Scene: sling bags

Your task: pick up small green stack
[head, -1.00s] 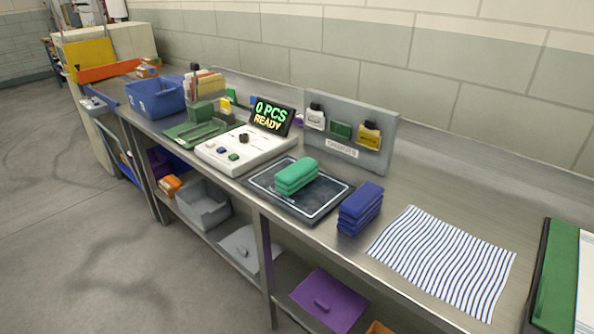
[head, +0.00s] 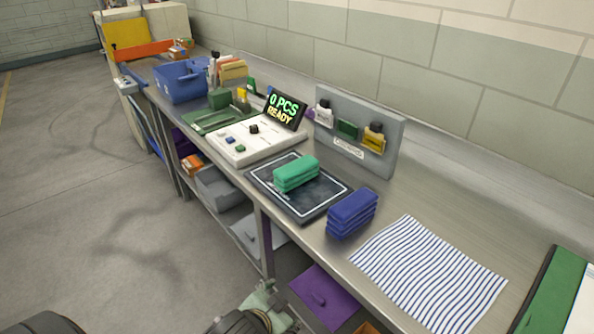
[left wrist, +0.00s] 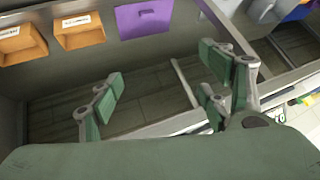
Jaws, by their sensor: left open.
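The small green stack (head: 296,174), several folded green layers, lies on the dark square pad with a white outline (head: 270,184) on the metal bench. A blue folded stack (head: 351,213) lies just right of the pad. My left gripper (head: 266,302) shows at the bottom of the head view, in front of the bench and well below and apart from the green stack. In the left wrist view its green-padded fingers (left wrist: 165,88) are spread with nothing between them. The green stack does not show in that view. My right gripper is not in view.
A white control box (head: 250,139) with a display reading "0 PCS READY" (head: 286,109) stands behind the pad. A grey upright board (head: 350,140) stands at the back. A striped cloth (head: 430,270) lies to the right. A purple bin (head: 322,297) sits under the bench.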

